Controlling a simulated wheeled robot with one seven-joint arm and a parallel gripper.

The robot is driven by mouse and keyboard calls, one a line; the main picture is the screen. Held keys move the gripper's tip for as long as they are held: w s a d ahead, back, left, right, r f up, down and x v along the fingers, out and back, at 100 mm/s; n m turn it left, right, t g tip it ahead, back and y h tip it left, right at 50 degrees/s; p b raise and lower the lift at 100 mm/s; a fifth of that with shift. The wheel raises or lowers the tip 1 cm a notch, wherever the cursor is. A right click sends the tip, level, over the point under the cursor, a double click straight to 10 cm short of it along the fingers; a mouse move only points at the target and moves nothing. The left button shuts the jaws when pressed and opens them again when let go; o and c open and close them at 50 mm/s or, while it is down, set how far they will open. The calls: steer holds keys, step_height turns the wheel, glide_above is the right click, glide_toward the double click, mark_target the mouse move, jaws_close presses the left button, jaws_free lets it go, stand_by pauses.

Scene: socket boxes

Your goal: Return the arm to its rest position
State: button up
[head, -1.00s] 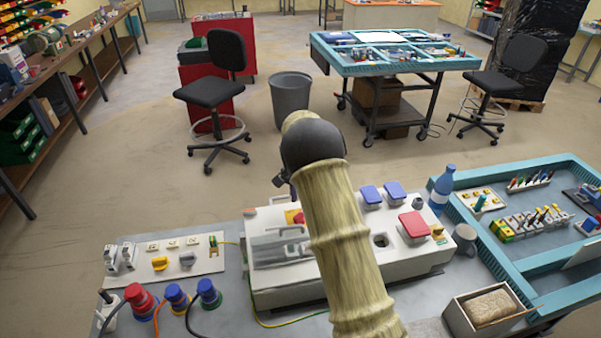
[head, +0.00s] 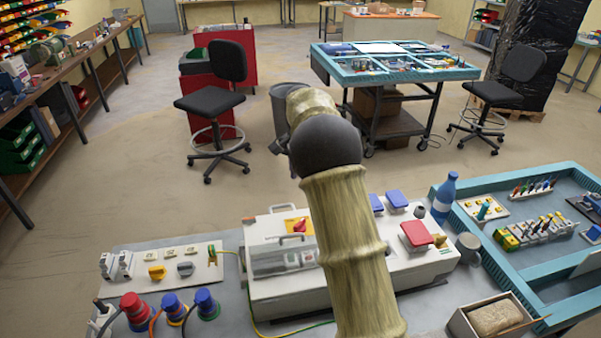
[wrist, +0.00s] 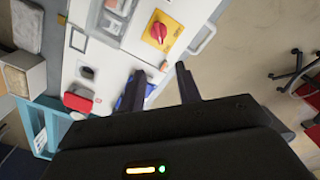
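My arm (head: 345,240) rises from the bottom of the head view and bends away over the workbench. My gripper shows in the wrist view (wrist: 160,85) with its two dark fingers apart and nothing between them. In the head view the gripper is mostly hidden behind my arm; only a small dark part shows left of the joint. The wrist view looks down on the white socket box (head: 290,290), with its red knob on a yellow plate (wrist: 158,30), a red lid (wrist: 77,103) and a blue lid (wrist: 150,90). The fingers appear clear of the box.
A panel with switches (head: 165,268) and red and blue plugs (head: 170,308) lie left. A blue bottle (head: 444,195), a grey mug (head: 468,248), a teal tray (head: 490,255) and an open box (head: 460,325) stand right. Stools, a bin and a cart stand beyond on open floor.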

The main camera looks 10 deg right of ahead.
steer(key=s+f+n+t, duration=0.1)
steer(key=s+n, duration=0.3)
steer(key=s, duration=1.1)
steer(key=s+f+n+t, duration=0.1)
steer(key=s+f+n, duration=0.3)
steer(key=s, duration=1.1)
steer(key=shift+a+n+t, duration=0.3)
steer(key=shift+n, duration=0.3)
steer(key=shift+r, duration=0.1)
